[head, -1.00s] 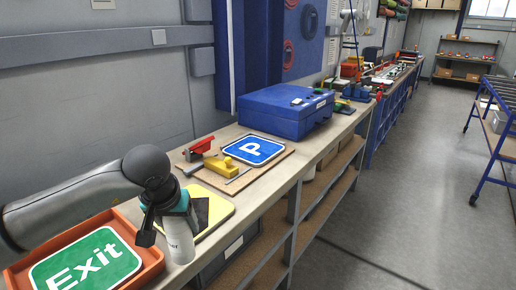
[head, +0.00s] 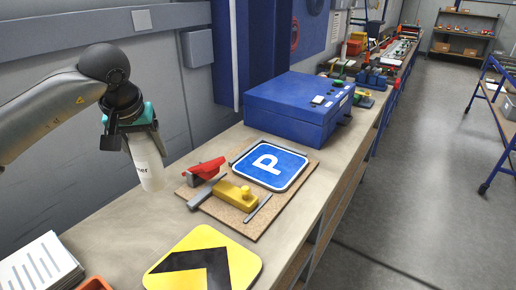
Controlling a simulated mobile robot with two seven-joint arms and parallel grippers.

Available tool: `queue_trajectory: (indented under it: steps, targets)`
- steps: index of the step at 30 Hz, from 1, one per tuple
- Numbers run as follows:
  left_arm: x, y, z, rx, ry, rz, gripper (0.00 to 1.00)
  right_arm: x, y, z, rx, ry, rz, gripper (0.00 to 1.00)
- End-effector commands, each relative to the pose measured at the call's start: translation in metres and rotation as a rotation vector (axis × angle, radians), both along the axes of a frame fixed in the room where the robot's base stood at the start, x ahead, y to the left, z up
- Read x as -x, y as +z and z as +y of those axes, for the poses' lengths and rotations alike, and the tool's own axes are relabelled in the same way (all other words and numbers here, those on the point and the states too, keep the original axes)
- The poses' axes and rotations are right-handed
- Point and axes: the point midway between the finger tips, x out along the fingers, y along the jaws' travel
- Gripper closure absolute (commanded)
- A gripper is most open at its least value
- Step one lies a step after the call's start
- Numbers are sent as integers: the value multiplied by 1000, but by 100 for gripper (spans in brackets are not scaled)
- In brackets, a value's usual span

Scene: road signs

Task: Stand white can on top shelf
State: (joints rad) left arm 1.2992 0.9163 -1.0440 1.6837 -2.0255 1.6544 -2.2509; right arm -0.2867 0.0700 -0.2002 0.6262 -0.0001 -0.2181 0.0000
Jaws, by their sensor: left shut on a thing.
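My right gripper is not in view. No shelf directly at the can shows in this view; a shelf rack (head: 462,42) stands far off at the back right.
A yellow-black sign (head: 205,262) lies in front. A blue case (head: 298,107) stands behind. Floor (head: 420,200) on the right is clear.

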Motion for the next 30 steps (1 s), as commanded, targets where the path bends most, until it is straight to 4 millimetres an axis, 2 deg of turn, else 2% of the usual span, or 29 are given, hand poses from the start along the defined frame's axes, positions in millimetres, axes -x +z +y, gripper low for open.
queue_trajectory:
  steps: [7,11,24,30]
  targets:
    - [0,1,0,1,-1,-3,100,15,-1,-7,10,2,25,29]
    - [0,-13,0,0,-1,0,100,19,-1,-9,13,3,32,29]
    - [1,-123,0,1,0,3,100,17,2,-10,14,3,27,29]
    - [0,-152,-1,0,0,-2,100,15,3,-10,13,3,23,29]
